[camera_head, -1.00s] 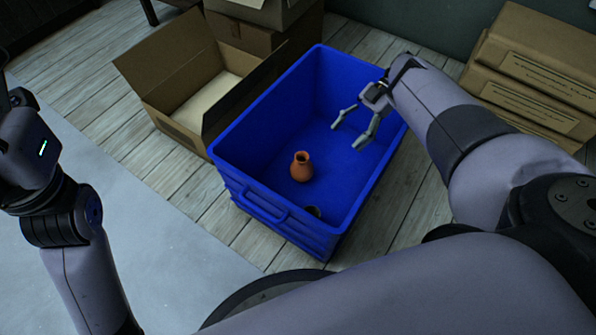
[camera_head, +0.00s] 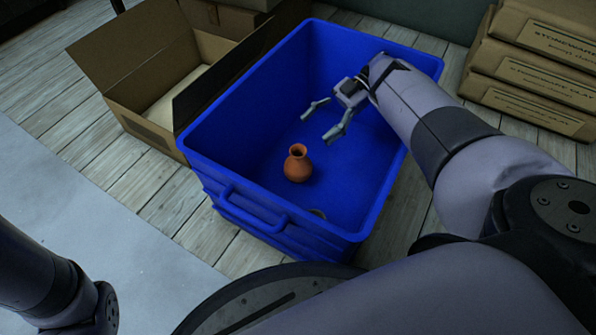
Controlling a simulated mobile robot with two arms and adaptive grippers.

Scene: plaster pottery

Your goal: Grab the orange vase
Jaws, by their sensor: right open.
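The orange vase (camera_head: 298,165) stands upright on the floor of a blue crate (camera_head: 270,188), left of the crate's middle and nearer its front wall. My right gripper (camera_head: 315,123) reaches into the crate from the right. Its two fingers are spread and empty, apart from the vase, above and slightly right of it in the picture. My left arm shows at the lower left, but its gripper is out of the frame.
An open cardboard box (camera_head: 160,80) stands against the crate's left side. Stacked brown packages (camera_head: 535,75) lie at the upper right. The crate's walls rise around the vase.

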